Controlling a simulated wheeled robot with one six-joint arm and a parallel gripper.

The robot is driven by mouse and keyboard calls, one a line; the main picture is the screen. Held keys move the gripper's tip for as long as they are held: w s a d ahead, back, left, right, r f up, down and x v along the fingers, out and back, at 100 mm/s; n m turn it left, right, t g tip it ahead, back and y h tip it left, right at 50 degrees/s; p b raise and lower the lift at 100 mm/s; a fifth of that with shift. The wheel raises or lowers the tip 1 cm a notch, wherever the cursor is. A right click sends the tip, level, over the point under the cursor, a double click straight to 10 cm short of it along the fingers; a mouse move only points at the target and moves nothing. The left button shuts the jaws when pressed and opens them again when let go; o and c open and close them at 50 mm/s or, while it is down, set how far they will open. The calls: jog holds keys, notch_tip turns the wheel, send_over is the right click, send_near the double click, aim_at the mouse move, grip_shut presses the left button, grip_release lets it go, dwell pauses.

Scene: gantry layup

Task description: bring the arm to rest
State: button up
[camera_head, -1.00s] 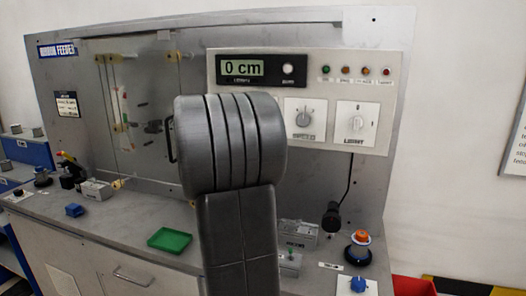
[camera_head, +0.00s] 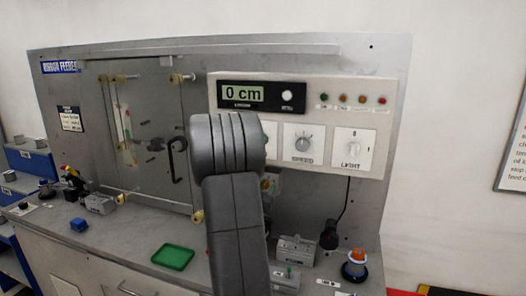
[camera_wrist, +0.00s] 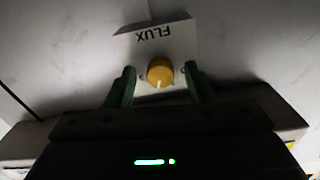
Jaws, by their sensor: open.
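My gripper (camera_wrist: 161,85) shows in the wrist view with its two green fingers apart and nothing between them that it grips. A yellow knob (camera_wrist: 160,72) on a white plate marked FLUX (camera_wrist: 155,40) appears between the fingertips; I cannot tell how far beyond them it lies. In the head view my grey arm rises in front of the machine and hides the gripper and part of the control panel (camera_head: 330,118).
The panel has a display (camera_head: 262,95) reading 0 cm, knobs and several small lamps. A green tray (camera_head: 173,257), a blue block (camera_head: 78,224) and a grey box (camera_head: 296,250) sit on the bench. An orange-topped knob (camera_head: 356,262) stands at the right.

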jog(key=s+a+n, duration=0.3)
jog(key=s+a, duration=0.1)
jog(key=s, duration=0.8)
jog(key=shift+s+p, duration=0.35)
jog(key=shift+p, duration=0.05)
